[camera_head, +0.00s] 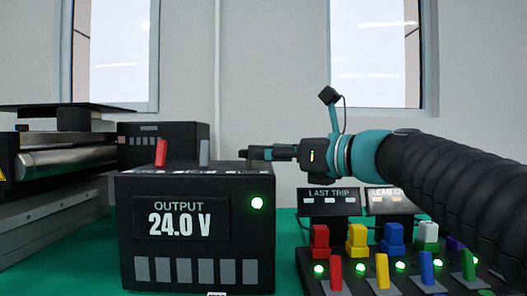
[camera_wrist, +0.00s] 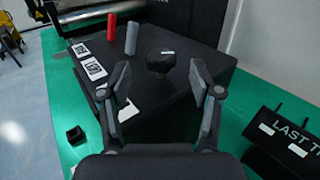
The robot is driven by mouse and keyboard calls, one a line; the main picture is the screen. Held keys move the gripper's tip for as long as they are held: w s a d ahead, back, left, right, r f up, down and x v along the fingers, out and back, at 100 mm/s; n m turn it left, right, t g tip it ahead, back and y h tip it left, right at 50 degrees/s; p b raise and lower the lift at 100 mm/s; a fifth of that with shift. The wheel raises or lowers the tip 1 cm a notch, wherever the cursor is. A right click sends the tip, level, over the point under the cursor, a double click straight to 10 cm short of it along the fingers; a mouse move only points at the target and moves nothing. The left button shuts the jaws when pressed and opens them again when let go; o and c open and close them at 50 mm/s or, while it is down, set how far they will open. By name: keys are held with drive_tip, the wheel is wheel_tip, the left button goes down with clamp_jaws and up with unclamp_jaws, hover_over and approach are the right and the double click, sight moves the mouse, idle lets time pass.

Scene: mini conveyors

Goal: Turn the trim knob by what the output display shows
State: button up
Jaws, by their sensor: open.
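The output display (camera_head: 180,218) on the front of a black box (camera_head: 128,240) reads "24.0 V". A green light (camera_head: 257,203) glows to its right. In the wrist view a dark faceted knob (camera_wrist: 160,63) with a small white mark stands on the box top (camera_wrist: 150,100); I take it to be the trim knob. My gripper (camera_wrist: 160,72) is open, with one finger on each side of the knob in that view; I see no clear contact. In the head view my gripper (camera_head: 256,153) is level, above the right part of the box top.
A red lever (camera_head: 161,152) and a grey lever (camera_head: 204,152) stand on the box, left of the knob. A rack of coloured plugs and switches (camera_head: 350,276) and a "LAST TRIP" panel (camera_head: 329,201) are at right. A conveyor (camera_head: 65,160) is at left.

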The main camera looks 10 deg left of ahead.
drive_tip(key=v, duration=0.6)
drive_tip(key=shift+s+d, duration=0.15)
drive_tip(key=shift+d, duration=0.15)
